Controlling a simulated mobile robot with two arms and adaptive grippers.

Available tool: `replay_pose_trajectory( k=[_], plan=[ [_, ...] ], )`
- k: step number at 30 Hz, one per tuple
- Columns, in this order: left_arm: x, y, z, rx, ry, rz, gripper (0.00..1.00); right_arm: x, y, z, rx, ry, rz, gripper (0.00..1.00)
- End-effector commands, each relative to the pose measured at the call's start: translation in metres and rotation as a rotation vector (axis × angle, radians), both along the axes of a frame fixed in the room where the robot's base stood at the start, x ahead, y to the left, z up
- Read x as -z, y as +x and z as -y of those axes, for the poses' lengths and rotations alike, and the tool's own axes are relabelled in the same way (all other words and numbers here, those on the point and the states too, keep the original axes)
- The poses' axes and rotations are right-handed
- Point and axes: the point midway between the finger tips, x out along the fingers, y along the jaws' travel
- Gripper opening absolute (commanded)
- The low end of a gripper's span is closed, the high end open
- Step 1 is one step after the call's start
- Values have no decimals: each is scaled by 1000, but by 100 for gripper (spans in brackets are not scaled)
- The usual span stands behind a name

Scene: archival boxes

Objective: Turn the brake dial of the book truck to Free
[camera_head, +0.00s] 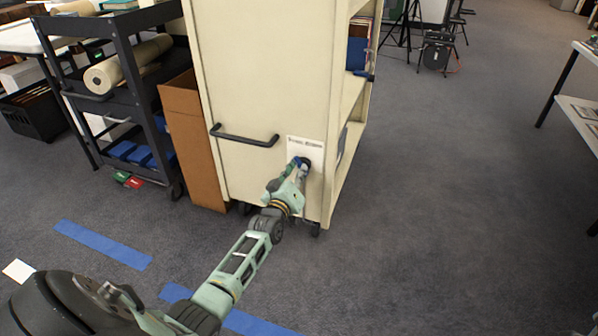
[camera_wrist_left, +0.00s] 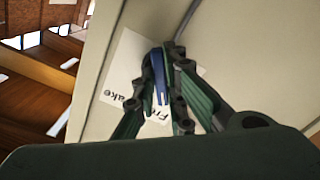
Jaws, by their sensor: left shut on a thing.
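The cream book truck (camera_head: 262,75) stands at the centre of the head view, with a black handle (camera_head: 245,137) on its end panel. A white label plate (camera_head: 304,147) with small dark lettering is low on that panel. My left gripper (camera_head: 301,165) reaches to the plate and covers most of the dial. In the left wrist view the fingers of my left gripper (camera_wrist_left: 167,85) are closed around a blue part of the brake dial (camera_wrist_left: 157,62). The label (camera_wrist_left: 122,75) there shows "ake" and part of "Fr". The dial's pointing direction is unclear. My right gripper is in neither view.
A brown cardboard panel (camera_head: 191,140) and a dark cart (camera_head: 118,95) with paper rolls stand left of the truck. Blue tape strips (camera_head: 103,244) lie on the carpet. The floor right of the truck is clear up to a table (camera_head: 578,112).

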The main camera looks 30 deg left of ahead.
Motion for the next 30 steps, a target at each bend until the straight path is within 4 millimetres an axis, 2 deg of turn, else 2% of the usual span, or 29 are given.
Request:
replay_pose_trajectory(
  k=[16, 17, 23, 30],
  plan=[
    [1, 0, 0, 0, -28, 5, 0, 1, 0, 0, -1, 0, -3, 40],
    [1, 0, 0, 0, -28, 5, 13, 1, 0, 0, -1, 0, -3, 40],
    [0, 0, 0, 0, -26, 5, 30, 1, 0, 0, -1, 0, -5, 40],
    [0, 0, 0, 0, -24, 6, 30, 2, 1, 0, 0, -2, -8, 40]
  ],
)
